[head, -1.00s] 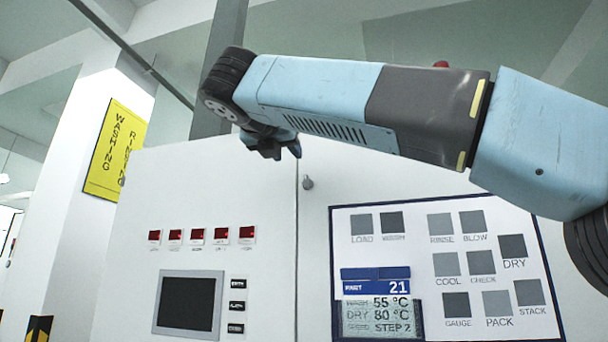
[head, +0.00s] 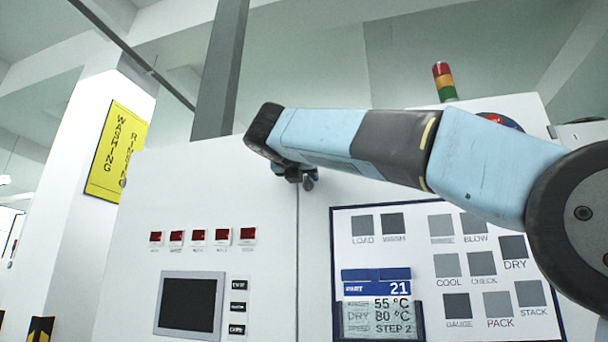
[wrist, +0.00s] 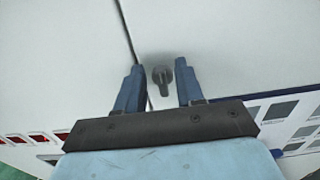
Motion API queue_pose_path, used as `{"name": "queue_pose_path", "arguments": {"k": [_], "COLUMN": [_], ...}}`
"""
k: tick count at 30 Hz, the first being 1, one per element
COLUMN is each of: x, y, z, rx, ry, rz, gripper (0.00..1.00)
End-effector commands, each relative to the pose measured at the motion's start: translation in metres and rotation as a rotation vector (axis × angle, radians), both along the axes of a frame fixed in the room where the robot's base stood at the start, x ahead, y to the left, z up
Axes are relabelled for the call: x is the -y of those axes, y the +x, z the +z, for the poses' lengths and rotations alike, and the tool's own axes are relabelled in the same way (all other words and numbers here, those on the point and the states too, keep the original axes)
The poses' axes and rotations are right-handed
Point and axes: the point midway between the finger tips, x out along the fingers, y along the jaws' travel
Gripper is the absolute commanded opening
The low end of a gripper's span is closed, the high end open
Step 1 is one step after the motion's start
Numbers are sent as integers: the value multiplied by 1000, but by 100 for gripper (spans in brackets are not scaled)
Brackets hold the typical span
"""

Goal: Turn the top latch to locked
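The top latch (wrist: 162,76) is a small grey knob with a short lever on the white cabinet front, just right of the door seam. In the wrist view its lever points down the picture, towards my gripper. My gripper (wrist: 158,68) is open, with one blue finger on each side of the latch and gaps showing on both sides. I cannot tell how far the fingers are from the panel. In the head view my gripper (head: 296,176) is in front of the latch area, and the latch is hard to tell apart from the fingers.
The white cabinet (head: 220,170) carries a row of red indicators, a dark screen (head: 188,304) and, at right, a label board (head: 450,330) with grey squares. A signal lamp (head: 444,82) stands on top. The panel around the latch is clear.

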Motion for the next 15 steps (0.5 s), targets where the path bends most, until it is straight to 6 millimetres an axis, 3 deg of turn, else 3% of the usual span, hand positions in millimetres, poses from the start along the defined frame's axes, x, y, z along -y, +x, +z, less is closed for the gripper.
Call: {"name": "queue_pose_path", "arguments": {"k": [6,15], "x": [0,0], "y": [0,0], "z": [0,0], "rx": [0,0], "ry": [0,0], "rz": [0,0], "gripper": [36,8]}}
